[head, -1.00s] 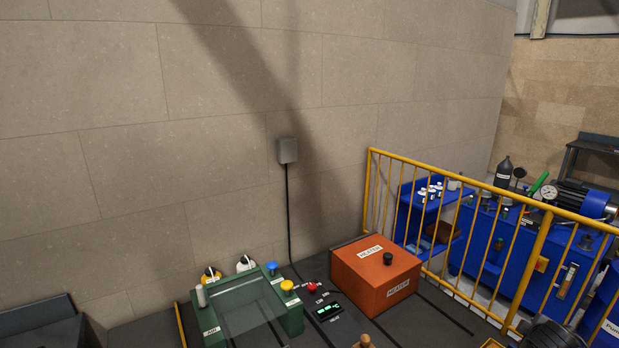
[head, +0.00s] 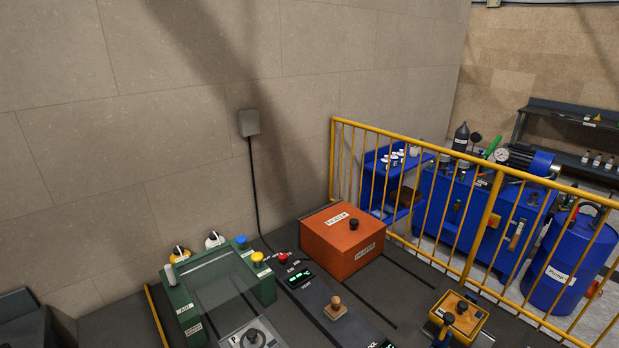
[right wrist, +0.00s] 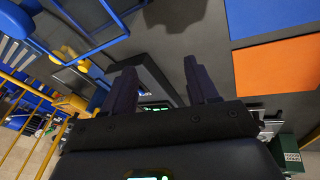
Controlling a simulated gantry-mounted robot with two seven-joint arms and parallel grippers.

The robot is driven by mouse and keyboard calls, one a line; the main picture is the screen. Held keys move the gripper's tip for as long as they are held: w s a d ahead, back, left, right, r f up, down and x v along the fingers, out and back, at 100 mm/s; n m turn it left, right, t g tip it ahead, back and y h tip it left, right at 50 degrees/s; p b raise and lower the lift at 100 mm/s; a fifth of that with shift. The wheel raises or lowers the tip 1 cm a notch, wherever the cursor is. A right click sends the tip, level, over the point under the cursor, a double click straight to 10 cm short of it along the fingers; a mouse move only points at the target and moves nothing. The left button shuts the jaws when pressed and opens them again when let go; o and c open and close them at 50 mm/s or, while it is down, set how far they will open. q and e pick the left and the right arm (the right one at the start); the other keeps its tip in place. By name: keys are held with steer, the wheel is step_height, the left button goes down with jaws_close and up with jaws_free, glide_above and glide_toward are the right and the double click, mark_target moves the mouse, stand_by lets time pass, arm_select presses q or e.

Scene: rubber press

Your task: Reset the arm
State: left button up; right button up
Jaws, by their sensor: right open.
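My right gripper (right wrist: 162,88) shows in the right wrist view with its two dark fingers apart and nothing between them. Behind the fingers is a dark grey surface with a dark device and a small green-lit display. I cannot make out my right gripper in the head view. My left gripper is not in view. No object is seen held.
In the head view, an orange heater box (head: 345,243), a green press unit (head: 180,304), a wooden-knobbed handle (head: 336,304) and a yellow box (head: 459,312) stand on the dark bench. A yellow railing (head: 432,171) runs behind; blue machinery (head: 468,215) lies beyond it.

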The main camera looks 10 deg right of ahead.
steer(key=s+a+r+y, duration=0.2)
steer(key=s+a+r, duration=0.1)
steer(key=s+a, duration=0.55)
step_height(320, 180, up, 26)
steer(key=s+d+p, duration=0.1)
steer(key=s+p, duration=0.1)
steer(key=p, duration=2.3)
steer(key=shift+d+m+p, duration=0.3)
steer(key=shift+d, duration=0.1)
